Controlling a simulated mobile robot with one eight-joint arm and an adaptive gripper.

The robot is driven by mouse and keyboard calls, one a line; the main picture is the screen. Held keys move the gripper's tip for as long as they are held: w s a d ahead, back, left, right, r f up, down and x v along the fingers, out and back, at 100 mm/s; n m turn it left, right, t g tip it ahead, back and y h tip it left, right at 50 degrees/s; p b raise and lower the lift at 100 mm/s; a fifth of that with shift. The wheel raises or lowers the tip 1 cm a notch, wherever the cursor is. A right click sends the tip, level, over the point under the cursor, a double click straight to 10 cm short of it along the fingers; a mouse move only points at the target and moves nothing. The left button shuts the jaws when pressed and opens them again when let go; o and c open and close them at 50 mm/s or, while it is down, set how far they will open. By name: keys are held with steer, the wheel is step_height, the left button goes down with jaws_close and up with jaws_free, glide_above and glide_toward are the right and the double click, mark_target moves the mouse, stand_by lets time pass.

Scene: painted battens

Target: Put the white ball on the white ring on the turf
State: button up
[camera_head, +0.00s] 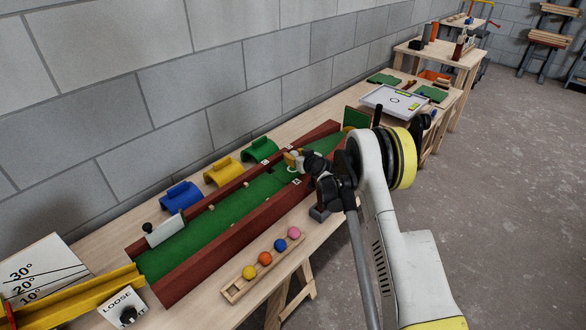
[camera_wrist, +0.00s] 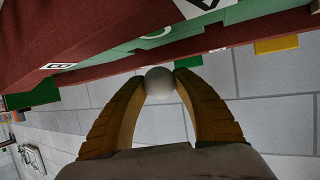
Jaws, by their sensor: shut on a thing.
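The white ball (camera_wrist: 160,82) is pinched between the two tan fingertips of my gripper (camera_wrist: 159,86) in the wrist view. In the head view my gripper (camera_head: 292,158) is over the far part of the green turf lane (camera_head: 225,215), close to the white ring (camera_head: 292,169). The ring is partly hidden there by my gripper and wrist. Part of the white ring (camera_wrist: 157,34) also shows on the turf at the top of the wrist view, apart from the ball. I cannot tell the ball's exact height above the turf.
Dark red side rails (camera_head: 232,248) border the lane. Blue (camera_head: 181,197), yellow (camera_head: 223,171) and green arches stand along the wall side. A wooden rack (camera_head: 262,268) with several coloured balls lies in front. A white-topped tray (camera_head: 394,102) is farther back.

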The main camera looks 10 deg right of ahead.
mark_target(293, 169)
steer(key=shift+w+a+f, duration=0.1)
steer(key=shift+a+f, duration=0.1)
steer(key=shift+a, duration=0.05)
steer(key=shift+f+b, duration=1.05)
steer(key=shift+f, duration=0.85)
steer(key=shift+f, duration=0.2)
steer(key=o, duration=1.1)
steer(key=shift+r, duration=0.1)
